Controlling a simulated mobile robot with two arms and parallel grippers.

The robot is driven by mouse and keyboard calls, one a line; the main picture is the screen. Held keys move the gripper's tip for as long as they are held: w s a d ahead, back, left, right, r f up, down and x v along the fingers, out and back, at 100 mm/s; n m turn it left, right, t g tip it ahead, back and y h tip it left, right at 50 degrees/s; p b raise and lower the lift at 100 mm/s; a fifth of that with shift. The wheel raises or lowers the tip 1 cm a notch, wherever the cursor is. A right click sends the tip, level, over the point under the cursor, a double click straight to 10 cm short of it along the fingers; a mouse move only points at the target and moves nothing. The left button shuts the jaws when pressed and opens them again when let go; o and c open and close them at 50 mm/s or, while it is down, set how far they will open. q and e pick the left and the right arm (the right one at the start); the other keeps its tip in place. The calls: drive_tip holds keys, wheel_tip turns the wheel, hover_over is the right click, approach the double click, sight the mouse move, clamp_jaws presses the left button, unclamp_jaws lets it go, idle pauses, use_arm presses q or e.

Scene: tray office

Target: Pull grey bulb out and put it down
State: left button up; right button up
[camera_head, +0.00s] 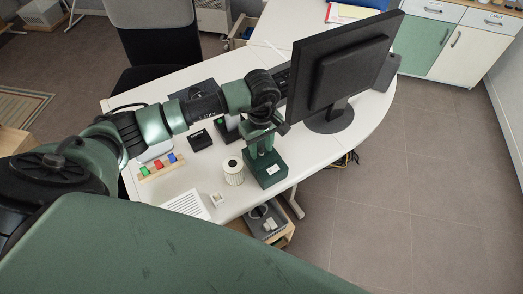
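My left arm reaches in from the left over the white desk, and my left gripper (262,140) points down at a dark green stand (268,175) with a white label near the desk's front edge. The fingers are small and partly merge with the stand, so I cannot tell whether they are open or shut. I cannot make out the grey bulb; it may be hidden by the gripper or the stand. My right gripper is not in view.
A ribbed whitish cylinder (232,171) and a small white block (216,198) stand left of the green stand. A rack with coloured blocks (160,167) lies farther left. A black monitor (345,62) stands close on the right. Bare desk shows between the small items.

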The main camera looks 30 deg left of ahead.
sight(261, 146)
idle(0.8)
use_arm(q)
clamp_jaws()
drive_tip(key=shift+r, duration=0.2)
idle(1.4)
drive_tip(key=shift+r+p, duration=1.5)
drive_tip(key=shift+r, duration=1.35)
